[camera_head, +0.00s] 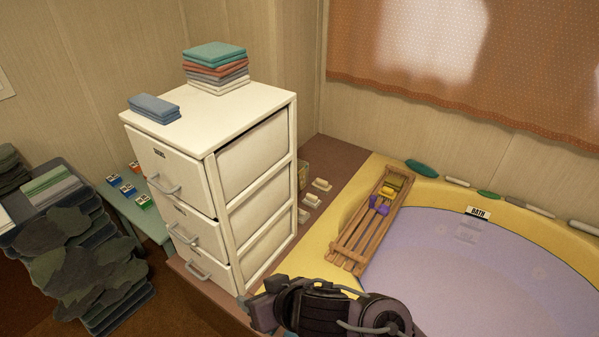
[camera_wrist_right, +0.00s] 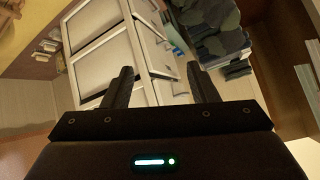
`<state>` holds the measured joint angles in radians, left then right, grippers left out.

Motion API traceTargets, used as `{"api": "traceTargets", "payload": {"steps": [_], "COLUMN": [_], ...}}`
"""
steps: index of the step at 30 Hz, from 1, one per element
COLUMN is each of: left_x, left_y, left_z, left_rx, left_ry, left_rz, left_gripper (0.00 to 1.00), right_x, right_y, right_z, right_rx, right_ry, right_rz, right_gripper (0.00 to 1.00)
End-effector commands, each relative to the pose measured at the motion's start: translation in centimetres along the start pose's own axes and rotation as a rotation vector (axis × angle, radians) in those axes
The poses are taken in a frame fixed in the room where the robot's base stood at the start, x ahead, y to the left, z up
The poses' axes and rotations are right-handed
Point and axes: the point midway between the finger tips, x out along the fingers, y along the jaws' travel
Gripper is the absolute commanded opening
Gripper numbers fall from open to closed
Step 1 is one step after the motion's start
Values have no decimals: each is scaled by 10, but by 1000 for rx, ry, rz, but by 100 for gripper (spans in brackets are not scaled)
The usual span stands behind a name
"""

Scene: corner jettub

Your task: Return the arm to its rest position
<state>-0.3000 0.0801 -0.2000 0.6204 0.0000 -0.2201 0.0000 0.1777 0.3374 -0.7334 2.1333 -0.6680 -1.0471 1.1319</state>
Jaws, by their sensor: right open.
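My right gripper (camera_head: 264,300) is low in the head view, in front of the white drawer unit's lower right side and beside the tub's yellow rim. In the right wrist view its two fingers (camera_wrist_right: 160,68) stand wide apart with nothing between them. The white drawer unit (camera_head: 268,197) shows beyond the fingers in that view (camera_wrist_right: 105,60), tilted by the camera. Part of my right arm covers the near edge of the tub. My left gripper is in neither view.
The corner tub (camera_head: 460,270) fills the right side, with a wooden rack (camera_head: 349,245) across its rim. Folded towels (camera_head: 216,68) and a blue cloth stack (camera_head: 155,107) lie on the drawer unit. Dark layered mats (camera_head: 85,262) and a low green bench (camera_head: 140,208) are at the left.

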Motion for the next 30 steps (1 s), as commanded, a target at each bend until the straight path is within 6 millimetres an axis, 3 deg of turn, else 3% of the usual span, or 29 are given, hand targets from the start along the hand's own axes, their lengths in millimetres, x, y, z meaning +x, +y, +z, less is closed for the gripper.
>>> {"api": "traceTargets", "payload": {"steps": [5,9,15,22,23,30], "left_x": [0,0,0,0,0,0], "left_y": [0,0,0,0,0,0], "left_z": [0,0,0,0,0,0], "left_rx": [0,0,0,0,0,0], "left_ry": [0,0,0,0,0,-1], "left_rz": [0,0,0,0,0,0], "left_gripper": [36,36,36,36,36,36], "right_x": [-41,-72,-111,-153,-152,-94], "right_y": [72,119,155,176,178,200], "right_z": [17,54,106,160,166,202], "right_rx": [96,145,195,242,244,242], "right_ry": [-33,-140,-292,-452,-467,-483], "right_rz": [213,331,417,461,462,453], "right_gripper": [53,53,53,53,53,53]}}
